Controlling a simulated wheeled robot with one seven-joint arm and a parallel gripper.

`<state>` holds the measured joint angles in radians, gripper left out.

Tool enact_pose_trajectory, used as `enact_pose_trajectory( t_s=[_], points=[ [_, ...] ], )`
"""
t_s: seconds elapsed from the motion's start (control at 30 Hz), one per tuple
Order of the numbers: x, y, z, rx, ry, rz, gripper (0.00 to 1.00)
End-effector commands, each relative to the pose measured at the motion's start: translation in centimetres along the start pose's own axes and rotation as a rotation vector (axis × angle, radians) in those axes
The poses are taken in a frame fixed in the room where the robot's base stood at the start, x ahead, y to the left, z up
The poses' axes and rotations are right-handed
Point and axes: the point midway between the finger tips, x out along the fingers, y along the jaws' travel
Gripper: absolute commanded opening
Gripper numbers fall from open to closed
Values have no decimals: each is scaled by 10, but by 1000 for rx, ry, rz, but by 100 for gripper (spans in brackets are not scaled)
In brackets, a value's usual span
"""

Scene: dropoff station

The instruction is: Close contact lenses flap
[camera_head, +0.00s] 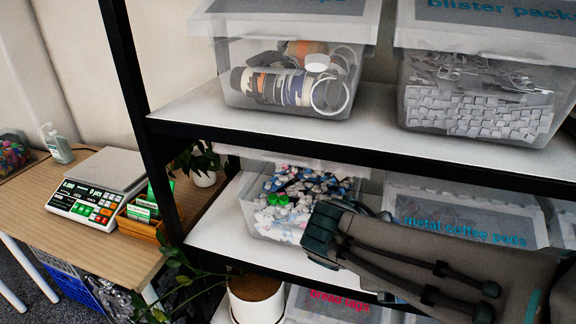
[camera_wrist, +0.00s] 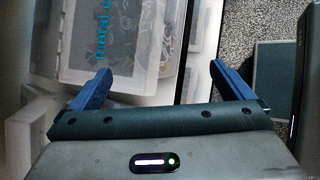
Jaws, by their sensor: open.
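A clear bin (camera_head: 262,217) of small white, blue and green lens-case-like pieces stands on the middle shelf in the head view. No label on it is readable, so I cannot confirm it is the contact lenses bin. A pale translucent lid or flap (camera_head: 265,154) shows above it, under the upper shelf; its exact angle is unclear. My arm covers the area to its right. My gripper (camera_wrist: 163,88) is open and empty in the wrist view, its blue fingers apart. It is before the bin labelled "metal coffee pods" (camera_head: 470,200), which also shows in the wrist view (camera_wrist: 120,85).
The upper shelf (camera_head: 375,125) overhangs the middle bins and carries two lidded bins. Its dark post (camera_head: 150,160) stands left. A plant pot (camera_head: 256,298) and a "bread tags" bin (camera_head: 335,305) are below. A wooden table (camera_head: 95,245) with a scale (camera_head: 97,185) is at left.

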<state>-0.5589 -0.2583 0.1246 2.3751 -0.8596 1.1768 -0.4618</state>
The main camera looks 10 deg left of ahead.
Motion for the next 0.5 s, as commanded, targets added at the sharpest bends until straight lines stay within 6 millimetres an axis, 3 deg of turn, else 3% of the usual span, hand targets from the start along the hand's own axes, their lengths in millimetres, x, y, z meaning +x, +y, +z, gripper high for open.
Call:
enact_pose_trajectory(
  t_s=[0.1, 0.23, 0.4, 0.5],
  points=[
    [-33, 32, -41, -352, -93, 257, 100],
    [-87, 58, -88, -649, -214, 543, 100],
    [-157, 67, -136, -867, -349, 835, 100],
    [-184, 65, -152, -923, -399, 938, 100]
  ],
)
